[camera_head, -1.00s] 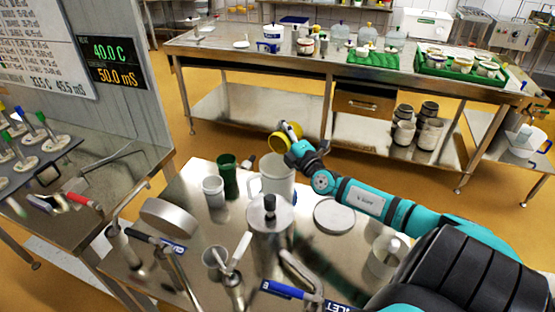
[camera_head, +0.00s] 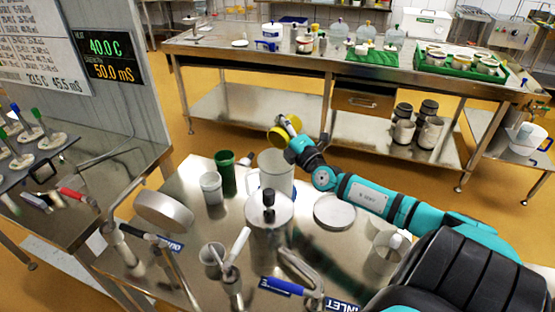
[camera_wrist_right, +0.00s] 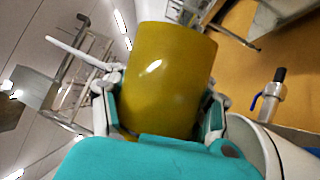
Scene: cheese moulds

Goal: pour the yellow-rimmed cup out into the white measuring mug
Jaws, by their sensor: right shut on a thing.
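The yellow-rimmed cup (camera_head: 283,136) is held in my right gripper (camera_head: 291,131), tilted on its side, above and just behind the white measuring mug. In the right wrist view the cup's yellow side (camera_wrist_right: 168,78) fills the middle, with a finger of my right gripper (camera_wrist_right: 165,115) on either side. The white measuring mug (camera_head: 276,168) stands upright on the near steel table. Part of a white rounded vessel, apparently this mug, shows at the lower right of the wrist view (camera_wrist_right: 272,150). The inside of the cup and any flow from it cannot be made out. My left gripper is out of view.
A steel lidded vessel (camera_head: 269,222) stands right in front of the mug. A green cup (camera_head: 225,173) and a white cup (camera_head: 211,188) stand left of it. A round lid (camera_head: 334,211) lies to the right. Valves and pipes crowd the near edge.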

